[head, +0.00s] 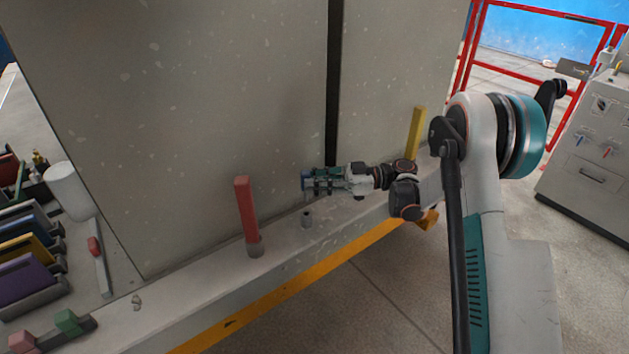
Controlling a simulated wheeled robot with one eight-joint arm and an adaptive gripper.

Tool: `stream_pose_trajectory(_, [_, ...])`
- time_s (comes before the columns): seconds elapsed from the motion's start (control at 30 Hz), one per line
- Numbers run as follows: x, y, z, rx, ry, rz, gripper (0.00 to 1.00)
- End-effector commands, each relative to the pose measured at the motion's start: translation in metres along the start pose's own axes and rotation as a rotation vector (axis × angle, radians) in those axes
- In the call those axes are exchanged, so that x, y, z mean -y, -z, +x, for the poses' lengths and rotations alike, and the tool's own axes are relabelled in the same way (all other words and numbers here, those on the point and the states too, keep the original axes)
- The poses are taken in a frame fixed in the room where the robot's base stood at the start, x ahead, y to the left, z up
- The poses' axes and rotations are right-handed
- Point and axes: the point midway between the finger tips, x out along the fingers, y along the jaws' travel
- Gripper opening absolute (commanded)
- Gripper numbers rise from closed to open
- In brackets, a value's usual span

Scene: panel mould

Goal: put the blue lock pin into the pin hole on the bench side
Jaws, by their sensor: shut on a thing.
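The blue lock pin (306,182) shows as a small blue piece at the fingertips of my gripper (316,181). My gripper is shut on it, and the fingers hide most of the pin, so its tilt is hard to tell.
The red pin (246,212) stands upright in its collar left of the empty one. The yellow pin (415,132) stands beyond my wrist. A tall grey panel (200,110) rises behind the ledge (200,294). Coloured bins (27,250) stand at far left.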

Motion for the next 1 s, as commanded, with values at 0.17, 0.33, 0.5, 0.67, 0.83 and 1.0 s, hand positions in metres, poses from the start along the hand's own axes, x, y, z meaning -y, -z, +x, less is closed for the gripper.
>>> stream_pose_trajectory(0.17, [0.0,-0.02,0.0,0.0,0.0,0.0,0.0])
stream_pose_trajectory(0.33, [0.0,-0.031,0.0,0.0,0.0,0.0,0.0])
stream_pose_trajectory(0.5, [0.0,-0.034,0.0,0.0,0.0,0.0,0.0])
stream_pose_trajectory(0.67, [0.0,-0.034,0.0,0.0,0.0,0.0,0.0])
stream_pose_trajectory(0.83, [0.0,-0.034,0.0,0.0,0.0,0.0,0.0])
stream_pose_trajectory(1.0, [0.0,-0.034,0.0,0.0,0.0,0.0,0.0])
